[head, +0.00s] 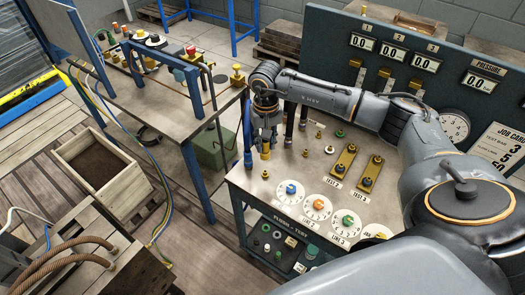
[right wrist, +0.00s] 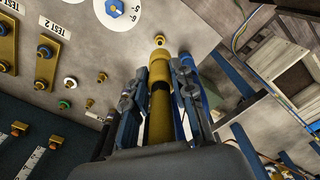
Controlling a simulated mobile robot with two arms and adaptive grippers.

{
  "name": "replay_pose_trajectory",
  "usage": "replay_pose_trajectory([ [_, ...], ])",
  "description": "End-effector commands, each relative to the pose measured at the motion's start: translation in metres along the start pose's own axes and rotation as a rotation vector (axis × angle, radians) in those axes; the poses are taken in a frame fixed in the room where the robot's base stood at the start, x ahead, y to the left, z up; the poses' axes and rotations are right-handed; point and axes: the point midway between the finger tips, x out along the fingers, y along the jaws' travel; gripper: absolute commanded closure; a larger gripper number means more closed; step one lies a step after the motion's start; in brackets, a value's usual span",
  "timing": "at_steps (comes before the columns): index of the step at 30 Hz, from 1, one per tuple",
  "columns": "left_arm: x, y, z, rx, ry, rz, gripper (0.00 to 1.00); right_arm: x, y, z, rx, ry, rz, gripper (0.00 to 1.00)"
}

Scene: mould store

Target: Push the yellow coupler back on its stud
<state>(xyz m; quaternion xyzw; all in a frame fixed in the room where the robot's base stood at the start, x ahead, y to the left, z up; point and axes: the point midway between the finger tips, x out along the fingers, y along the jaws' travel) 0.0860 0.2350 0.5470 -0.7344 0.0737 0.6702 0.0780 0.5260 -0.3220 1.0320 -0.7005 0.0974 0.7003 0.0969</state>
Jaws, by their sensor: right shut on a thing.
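My right gripper (head: 266,143) is above the left part of the grey bench top, fingers pointing down. It is shut on the yellow coupler (head: 265,153). In the right wrist view the yellow coupler (right wrist: 160,115) lies lengthwise between the two blue-grey fingers, with its end ahead of the fingertips. A small brass stud (head: 265,174) stands on the bench just below the coupler in the head view; a gap shows between them. Other brass studs (head: 305,153) stand to the right. In the right wrist view, two brass studs (right wrist: 102,76) are left of the gripper. My left gripper is out of view.
A blue upright hose piece (head: 247,135) stands close left of the gripper. Dark upright pieces (head: 289,125) stand right of it. Brass test plates (head: 345,161), numbered dials (head: 290,193) and a gauge panel (head: 395,50) lie farther right.

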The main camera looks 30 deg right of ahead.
Motion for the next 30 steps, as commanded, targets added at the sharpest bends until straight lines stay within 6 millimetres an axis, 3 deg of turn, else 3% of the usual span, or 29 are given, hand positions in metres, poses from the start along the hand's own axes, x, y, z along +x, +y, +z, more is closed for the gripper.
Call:
replay_pose_trajectory([
  [16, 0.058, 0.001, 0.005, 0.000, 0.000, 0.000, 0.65, 0.059, 0.002, -0.004, -0.006, 0.001, -0.002, 1.00],
  [30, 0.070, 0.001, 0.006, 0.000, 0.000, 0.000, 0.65, 0.070, 0.002, -0.004, -0.006, 0.000, -0.001, 1.00],
])
